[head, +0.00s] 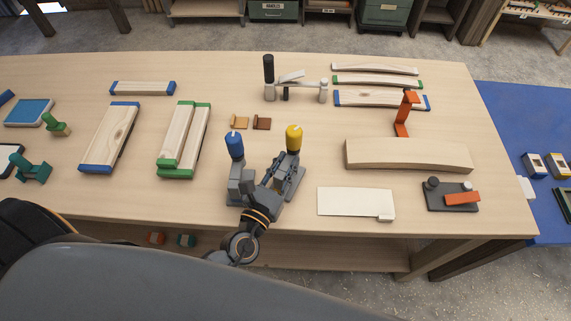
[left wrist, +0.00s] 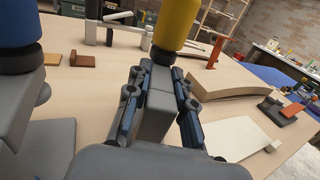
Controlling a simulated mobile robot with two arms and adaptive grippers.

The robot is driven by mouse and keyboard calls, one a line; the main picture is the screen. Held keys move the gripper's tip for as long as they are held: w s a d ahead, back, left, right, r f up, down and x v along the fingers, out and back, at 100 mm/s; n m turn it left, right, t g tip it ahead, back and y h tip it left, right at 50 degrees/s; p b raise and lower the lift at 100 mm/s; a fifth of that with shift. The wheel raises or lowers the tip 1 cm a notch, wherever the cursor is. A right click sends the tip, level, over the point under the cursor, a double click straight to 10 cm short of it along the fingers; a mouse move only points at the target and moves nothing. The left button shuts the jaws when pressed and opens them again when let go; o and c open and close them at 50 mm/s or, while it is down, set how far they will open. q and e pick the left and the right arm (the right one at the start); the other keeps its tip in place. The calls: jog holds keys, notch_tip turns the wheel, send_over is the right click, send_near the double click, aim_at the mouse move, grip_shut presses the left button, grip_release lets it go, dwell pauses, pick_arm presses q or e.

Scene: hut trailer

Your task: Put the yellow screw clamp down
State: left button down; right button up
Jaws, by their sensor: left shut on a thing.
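The yellow screw clamp (head: 293,138) has a yellow handle on a grey body and is upright near the front middle of the table. My left gripper (head: 284,172) is shut on its grey body. In the left wrist view the yellow handle (left wrist: 176,24) rises just beyond the two fingers (left wrist: 158,88), with the grey bar between them. The fingers hide part of the body, and I cannot tell whether its foot touches the table. A similar blue-handled clamp (head: 235,146) stands close to the left. My right gripper is not in view.
A white board (head: 350,202) and a dark grey plate (head: 450,205) with an orange part lie to the right. A curved wooden block (head: 408,155) and an orange stand (head: 403,120) are behind them. Two small blocks (head: 262,123) and green-ended planks (head: 185,140) lie left.

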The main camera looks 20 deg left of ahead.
pick_arm(q)
jog(key=shift+r, duration=0.15)
jog(key=c, duration=1.1)
grip_release()
jog(key=shift+f, duration=0.25)
jog(key=shift+c, duration=0.2)
